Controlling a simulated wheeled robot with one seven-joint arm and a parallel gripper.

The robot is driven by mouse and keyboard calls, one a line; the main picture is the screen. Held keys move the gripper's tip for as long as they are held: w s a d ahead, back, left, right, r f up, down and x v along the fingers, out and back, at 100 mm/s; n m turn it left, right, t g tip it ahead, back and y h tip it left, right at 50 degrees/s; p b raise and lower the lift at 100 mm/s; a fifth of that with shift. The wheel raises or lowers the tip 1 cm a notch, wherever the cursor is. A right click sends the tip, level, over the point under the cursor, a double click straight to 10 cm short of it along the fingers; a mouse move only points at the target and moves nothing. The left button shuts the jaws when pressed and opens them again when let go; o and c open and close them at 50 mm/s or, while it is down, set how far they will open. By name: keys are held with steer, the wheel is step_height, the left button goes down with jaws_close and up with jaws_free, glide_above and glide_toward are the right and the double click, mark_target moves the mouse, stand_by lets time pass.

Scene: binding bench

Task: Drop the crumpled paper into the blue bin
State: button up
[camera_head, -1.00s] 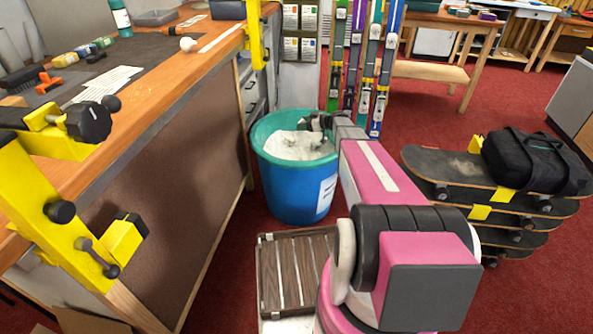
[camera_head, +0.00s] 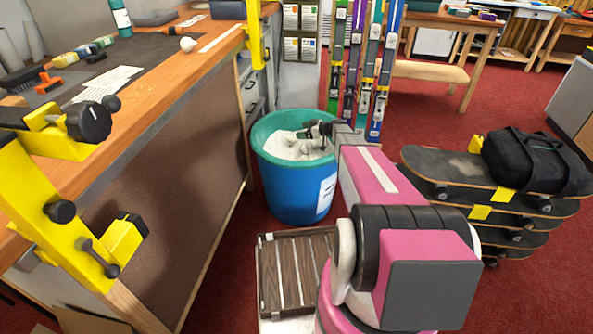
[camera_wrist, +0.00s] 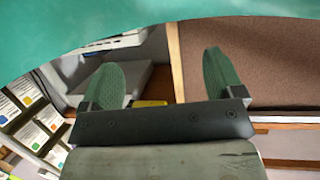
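The blue bin (camera_head: 292,187) with a teal rim stands on the red floor past the end of the bench. White crumpled material (camera_head: 288,147) lies inside it; I cannot tell whether the task's crumpled paper is part of it. My gripper (camera_head: 312,131) is over the bin's far right part. In the wrist view my gripper (camera_wrist: 162,60) is open, its green fingers wide apart with nothing between them. The bin's teal rim (camera_wrist: 130,30) crosses the top of that view. A small white round thing (camera_head: 188,44) lies on the bench; I cannot tell whether it is paper.
The workbench (camera_head: 190,75) with yellow clamps (camera_head: 70,225) is on the left. Skis (camera_head: 367,70) stand behind the bin. Stacked skateboards (camera_head: 440,165) with a black bag (camera_head: 535,160) are on the right. A slatted wooden crate (camera_head: 290,270) is in front of the bin.

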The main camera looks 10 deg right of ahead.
steer(key=v, duration=0.7)
steer(key=shift+d, duration=0.25)
steer(key=shift+s, duration=0.1)
